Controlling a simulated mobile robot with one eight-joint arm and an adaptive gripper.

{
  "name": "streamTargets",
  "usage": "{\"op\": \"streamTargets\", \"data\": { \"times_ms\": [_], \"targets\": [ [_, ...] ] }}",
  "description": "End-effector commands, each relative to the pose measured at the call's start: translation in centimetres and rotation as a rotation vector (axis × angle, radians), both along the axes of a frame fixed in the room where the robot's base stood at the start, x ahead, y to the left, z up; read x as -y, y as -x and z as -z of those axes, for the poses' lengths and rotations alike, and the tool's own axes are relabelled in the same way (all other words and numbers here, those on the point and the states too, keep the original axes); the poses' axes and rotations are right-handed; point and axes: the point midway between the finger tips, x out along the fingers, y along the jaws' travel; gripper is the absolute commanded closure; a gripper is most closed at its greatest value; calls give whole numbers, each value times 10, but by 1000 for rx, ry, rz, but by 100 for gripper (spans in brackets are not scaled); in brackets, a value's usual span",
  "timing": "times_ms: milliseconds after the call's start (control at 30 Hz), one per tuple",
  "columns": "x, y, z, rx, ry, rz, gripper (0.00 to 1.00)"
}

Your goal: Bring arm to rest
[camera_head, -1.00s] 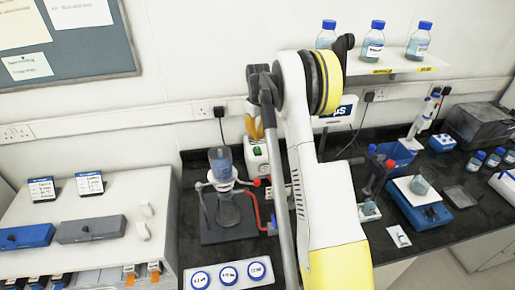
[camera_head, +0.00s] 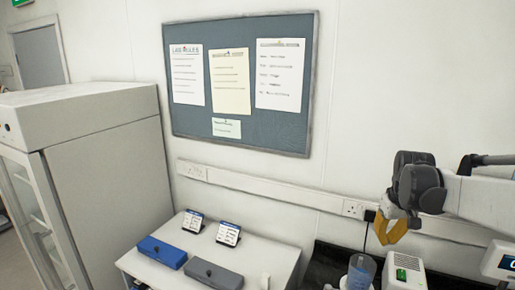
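My gripper (camera_head: 391,229) with yellow fingers hangs at the right of the head view, pointing down. It is in front of the wall, above the beaker of blue liquid (camera_head: 361,271) and the white device with a green switch (camera_head: 405,271). I see nothing held in it, but its fingers overlap and the gap between them is unclear. My white arm (camera_head: 485,200) comes in from the right edge, roughly level, with a dark wrist joint behind the gripper.
A white cabinet (camera_head: 105,170) with a glass door stands at the left. A white bench (camera_head: 265,262) bears a blue box (camera_head: 162,252), a grey box (camera_head: 213,274) and two small label stands. A notice board (camera_head: 190,124) hangs on the wall.

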Motion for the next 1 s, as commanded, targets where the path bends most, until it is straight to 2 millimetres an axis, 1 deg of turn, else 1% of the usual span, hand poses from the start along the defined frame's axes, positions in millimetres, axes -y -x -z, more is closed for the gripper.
{"op": "streamTargets", "data": {
  "times_ms": [33, 100, 167, 200, 267, 300, 400, 500, 600, 800, 833, 867, 900, 1000],
  "targets": [
    [-19, 16, -12, 26, 3, -2, 100],
    [-42, 37, -26, 67, 4, 2, 100],
    [-61, 56, -36, 102, 5, 4, 100],
    [-72, 69, -40, 126, 3, 6, 100],
    [-89, 90, -45, 161, -1, 9, 100],
    [-100, 103, -47, 185, -3, 9, 100],
    [-124, 137, -47, 243, -15, 13, 100],
    [-142, 167, -42, 293, -30, 17, 100],
    [-156, 190, -33, 337, -45, 18, 100],
    [-175, 227, -12, 407, -76, 21, 100],
    [-178, 232, -8, 416, -82, 22, 100],
    [-178, 233, 0, 421, -85, 24, 100],
    [-177, 231, 15, 419, -83, 25, 100],
    [-177, 230, 40, 418, -83, 25, 100]
  ]
}}
